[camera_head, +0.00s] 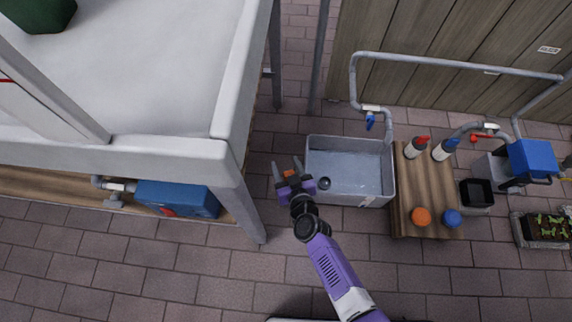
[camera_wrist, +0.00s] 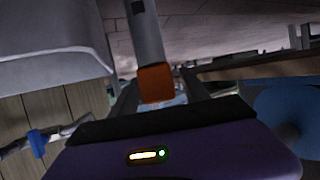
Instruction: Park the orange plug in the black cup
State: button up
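My gripper (camera_head: 286,166) is over the paved floor, just left of the grey basin. An orange block, the orange plug (camera_head: 289,173), sits between its two fingers close to the palm. It also shows between the fingers in the wrist view (camera_wrist: 155,82), with no support visible below it, so the gripper appears shut on it. The finger contact is small and dark. A black, square, open-topped container, seemingly the black cup (camera_head: 477,208), stands on the right beyond the wooden board, well apart from my gripper. The cup is not recognisable in the wrist view.
The grey basin (camera_head: 350,150) holds a dark round thing (camera_head: 325,183). The wooden board (camera_head: 428,185) carries two bottles and orange and blue discs. Pipes (camera_head: 450,62) run behind. A large white table (camera_head: 150,155) stands left, its leg near my gripper. The front floor is clear.

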jog(key=shift+r, duration=0.1)
jog(key=p+v, duration=0.6)
jog(key=v, duration=0.6)
jog(key=shift+r, duration=0.25)
